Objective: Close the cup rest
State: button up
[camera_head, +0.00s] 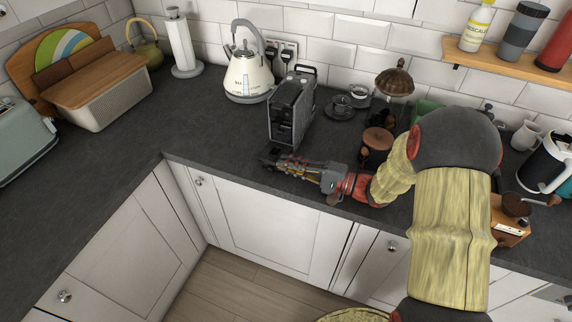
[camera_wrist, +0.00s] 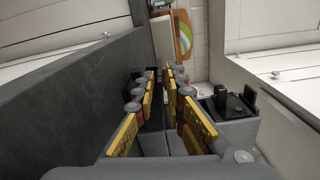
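The coffee machine (camera_head: 290,108), black and grey, stands upright on the slate worktop. Its cup rest cannot be clearly made out; the low front of the machine is dark, and my gripper lies close by. My gripper (camera_head: 271,158) is low over the worktop's front edge, pointing left, just in front of the machine's base. Whether it touches the machine cannot be told. In the wrist view my gripper's fingers (camera_wrist: 164,74) stand apart with a narrow gap and nothing clearly held between them.
A cream kettle (camera_head: 247,76) stands behind left of the machine. A cup on a saucer (camera_head: 341,107) and a brown lidded jar (camera_head: 376,148) are to its right. The worktop (camera_head: 205,125) left of the machine is clear. White cabinets (camera_head: 275,225) lie below the front edge.

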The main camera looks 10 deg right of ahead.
jog(key=v, duration=1.1)
jog(key=shift+s+d, duration=0.15)
jog(key=shift+c, duration=0.3)
